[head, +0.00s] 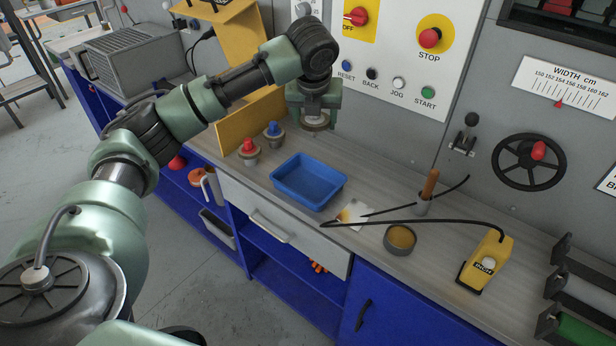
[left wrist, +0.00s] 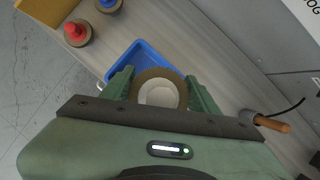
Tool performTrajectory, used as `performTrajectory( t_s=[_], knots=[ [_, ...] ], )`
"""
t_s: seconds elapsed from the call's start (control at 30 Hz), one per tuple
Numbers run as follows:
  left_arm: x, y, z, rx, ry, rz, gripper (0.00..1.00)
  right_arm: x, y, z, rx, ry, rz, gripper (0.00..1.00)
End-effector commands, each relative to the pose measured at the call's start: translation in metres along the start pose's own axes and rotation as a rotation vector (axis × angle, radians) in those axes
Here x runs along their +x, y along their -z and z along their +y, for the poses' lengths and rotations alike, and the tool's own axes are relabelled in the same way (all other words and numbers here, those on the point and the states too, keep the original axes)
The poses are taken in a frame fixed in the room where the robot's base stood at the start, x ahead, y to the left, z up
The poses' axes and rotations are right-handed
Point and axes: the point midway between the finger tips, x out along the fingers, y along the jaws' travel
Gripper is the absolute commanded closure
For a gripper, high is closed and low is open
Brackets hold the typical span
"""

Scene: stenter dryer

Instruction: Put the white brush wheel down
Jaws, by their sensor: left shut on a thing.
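My left gripper (head: 314,106) points down over the worktop, behind the blue tray. It is shut on the white brush wheel (head: 316,124), which hangs between the fingers above the surface. In the left wrist view the wheel (left wrist: 159,93) shows a tan outer ring and a pale centre, with a green finger on each side. A red-topped wheel (head: 248,149) and a blue-topped wheel (head: 274,133) stand on the worktop left of the held wheel. My right gripper is not in view.
The blue tray (head: 308,197) stands empty on the worktop (head: 377,180). Right of it are a stained card (head: 352,213), a round tin (head: 400,239), a wooden-handled tool (head: 429,185) and a yellow device (head: 486,262). The control panel (head: 390,50) rises behind. Bare worktop shows beside the tray.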

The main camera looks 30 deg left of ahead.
Motion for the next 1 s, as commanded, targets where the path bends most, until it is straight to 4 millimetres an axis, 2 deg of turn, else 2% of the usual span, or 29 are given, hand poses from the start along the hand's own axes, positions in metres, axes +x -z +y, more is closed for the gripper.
performTrajectory(
  t_s=[0.17,0.33,0.8,1.0],
  knots=[
    [0.001,-0.016,0.013,0.126,0.058,0.003,0.92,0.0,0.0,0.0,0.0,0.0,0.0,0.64],
    [0.015,-0.013,0.016,0.164,0.07,0.006,0.92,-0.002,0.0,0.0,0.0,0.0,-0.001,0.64],
    [0.122,0.037,0.016,0.164,0.071,0.007,0.92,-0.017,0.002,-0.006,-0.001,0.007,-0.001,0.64],
    [0.143,0.045,0.016,0.163,0.072,0.004,0.92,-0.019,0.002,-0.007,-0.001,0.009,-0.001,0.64]
  ],
)
